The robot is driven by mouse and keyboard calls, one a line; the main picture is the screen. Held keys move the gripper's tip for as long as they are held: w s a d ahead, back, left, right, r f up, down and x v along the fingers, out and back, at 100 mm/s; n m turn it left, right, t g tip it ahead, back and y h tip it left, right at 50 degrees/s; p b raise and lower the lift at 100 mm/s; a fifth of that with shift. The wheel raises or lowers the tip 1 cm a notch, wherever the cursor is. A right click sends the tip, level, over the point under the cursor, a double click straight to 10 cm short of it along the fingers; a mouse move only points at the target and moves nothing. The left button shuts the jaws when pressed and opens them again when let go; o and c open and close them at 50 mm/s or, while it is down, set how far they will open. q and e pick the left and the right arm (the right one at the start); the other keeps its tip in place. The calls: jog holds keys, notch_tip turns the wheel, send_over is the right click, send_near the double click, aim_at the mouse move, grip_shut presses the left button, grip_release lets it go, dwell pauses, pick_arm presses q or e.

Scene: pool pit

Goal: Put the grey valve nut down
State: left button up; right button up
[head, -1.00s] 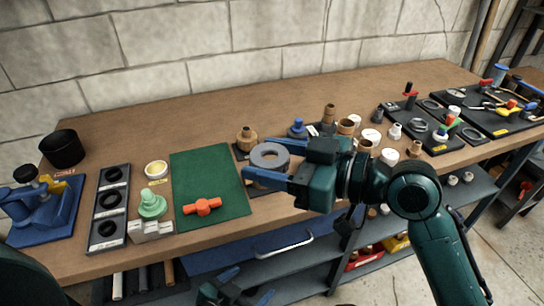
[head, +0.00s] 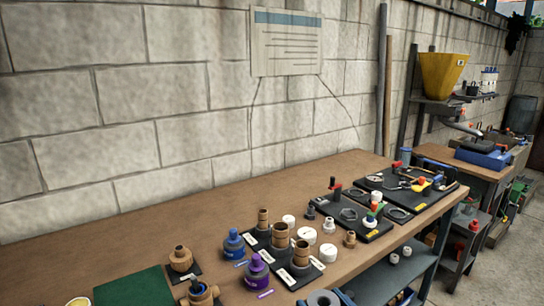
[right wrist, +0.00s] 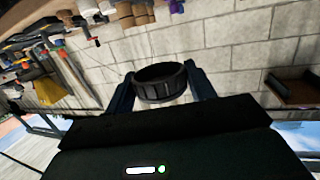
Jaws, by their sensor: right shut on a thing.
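The grey valve nut (right wrist: 160,84) is a thick ring with a ribbed side. In the right wrist view it sits between the two blue fingers of my right gripper (right wrist: 160,72), which is shut on it. In the head view only the top of the nut (head: 320,298) shows, at the bottom edge in front of the workbench (head: 215,205). Most of the right gripper and arm is cut off there. My left gripper is out of view.
A green mat (head: 135,288) lies at the lower left. Brown fittings (head: 281,236), a blue fitting (head: 234,243) and a purple fitting (head: 256,273) stand near the bench front. Black boards (head: 350,211) with parts lie farther right. The rear strip of bench along the wall is clear.

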jog(key=s+d+f+m+h, duration=0.1)
jog(key=s+d+m+h, duration=0.1)
jog(key=d, duration=0.3)
jog(key=s+d+f+m+t+h, duration=0.1)
jog(key=s+d+f+m+h, duration=0.1)
jog(key=d, duration=0.3)
jog(key=shift+s+d+h, duration=0.25)
jog(key=shift+s+h, duration=0.15)
jog(key=shift+h, duration=0.5)
